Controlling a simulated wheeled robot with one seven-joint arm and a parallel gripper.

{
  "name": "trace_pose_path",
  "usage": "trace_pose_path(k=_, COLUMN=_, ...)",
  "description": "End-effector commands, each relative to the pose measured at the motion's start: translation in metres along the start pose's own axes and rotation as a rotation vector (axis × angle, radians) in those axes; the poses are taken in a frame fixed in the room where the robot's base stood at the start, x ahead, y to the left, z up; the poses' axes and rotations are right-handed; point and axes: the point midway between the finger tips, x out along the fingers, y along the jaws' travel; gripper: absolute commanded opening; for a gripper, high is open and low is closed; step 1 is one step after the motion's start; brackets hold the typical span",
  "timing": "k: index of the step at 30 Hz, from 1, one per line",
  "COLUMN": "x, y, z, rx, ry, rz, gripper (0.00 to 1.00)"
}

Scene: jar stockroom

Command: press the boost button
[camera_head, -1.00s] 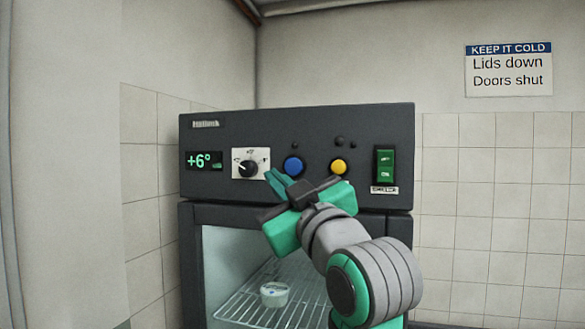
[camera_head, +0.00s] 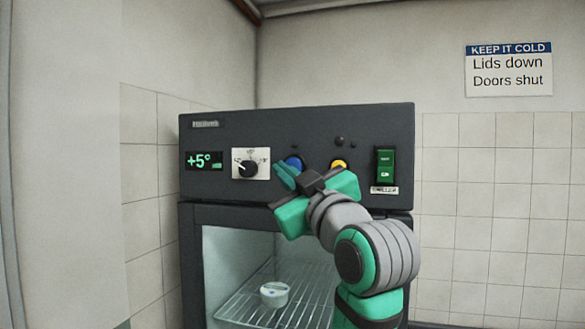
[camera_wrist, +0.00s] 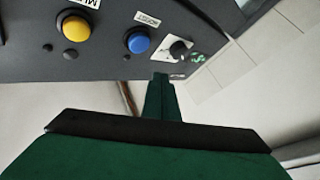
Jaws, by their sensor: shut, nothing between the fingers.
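A blue round button (camera_head: 293,162) and a yellow round button (camera_head: 339,164) sit on the dark control panel of a chiller. The blue button (camera_wrist: 137,41) and the yellow button (camera_wrist: 75,28) also show in the wrist view, each with a white label. My gripper (camera_head: 283,172) is shut and empty. In the head view its tips overlap the blue button's lower left edge. In the wrist view the fingertips (camera_wrist: 160,80) appear below and right of it, apparently apart.
A black dial (camera_head: 248,168) and a green display (camera_head: 203,160) reading +5° are left of the buttons. A green rocker switch (camera_head: 384,166) is at the right. Below, a pale jar (camera_head: 274,294) stands on a wire shelf behind the chiller's glass.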

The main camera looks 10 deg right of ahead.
Motion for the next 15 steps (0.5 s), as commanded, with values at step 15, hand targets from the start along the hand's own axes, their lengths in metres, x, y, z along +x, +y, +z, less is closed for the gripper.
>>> trace_pose_path(k=15, x=0.031, y=0.023, z=0.022, rx=-0.001, ry=0.0, rz=0.0, gripper=0.0)
